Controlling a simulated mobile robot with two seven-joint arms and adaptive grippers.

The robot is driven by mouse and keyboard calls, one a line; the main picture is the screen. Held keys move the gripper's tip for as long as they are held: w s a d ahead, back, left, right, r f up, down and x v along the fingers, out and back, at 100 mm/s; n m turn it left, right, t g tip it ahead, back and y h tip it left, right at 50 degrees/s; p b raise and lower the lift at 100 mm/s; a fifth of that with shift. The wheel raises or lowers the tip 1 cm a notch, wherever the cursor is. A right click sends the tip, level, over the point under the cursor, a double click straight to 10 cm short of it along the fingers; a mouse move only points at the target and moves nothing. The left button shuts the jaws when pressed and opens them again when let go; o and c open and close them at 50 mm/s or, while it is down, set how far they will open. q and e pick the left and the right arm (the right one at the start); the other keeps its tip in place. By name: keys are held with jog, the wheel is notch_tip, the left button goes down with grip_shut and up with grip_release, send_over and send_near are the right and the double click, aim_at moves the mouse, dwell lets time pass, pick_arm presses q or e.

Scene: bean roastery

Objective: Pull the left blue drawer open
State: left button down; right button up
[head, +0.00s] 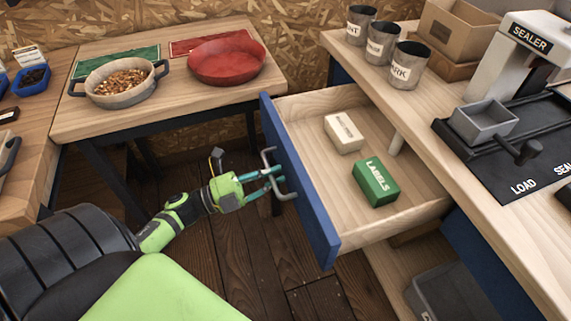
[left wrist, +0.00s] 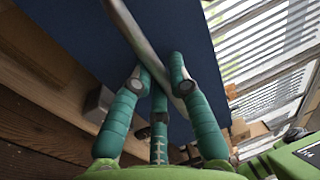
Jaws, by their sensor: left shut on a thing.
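The left blue drawer (head: 300,188) stands open from the bench at the right. Its wooden inside shows, with a white box (head: 343,132) and a green box marked LABELS (head: 376,181) lying in it. My left gripper (head: 273,176) is shut on the drawer's grey bar handle (head: 288,194), on the blue front. In the left wrist view, the fingers (left wrist: 160,85) close around the handle (left wrist: 140,35) against the blue front (left wrist: 75,40). My right gripper is not in view.
A side table (head: 190,100) at the back left holds a pot of beans (head: 122,80) and a red pan (head: 226,62). The bench top carries metal cups (head: 382,40), a sealer (head: 520,60) and a grey tray (head: 484,124). Dark floor (head: 240,260) is clear before the drawer.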

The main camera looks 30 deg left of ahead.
pick_arm(q)
jog(key=shift+s+a, duration=0.3)
jog(key=shift+s, duration=0.15)
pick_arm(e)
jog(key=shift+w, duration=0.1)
pick_arm(q)
jog(key=c, duration=1.2)
grip_release()
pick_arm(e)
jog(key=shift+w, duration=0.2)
pick_arm(q)
jog(key=shift+o, duration=0.2)
jog(key=v, duration=1.2)
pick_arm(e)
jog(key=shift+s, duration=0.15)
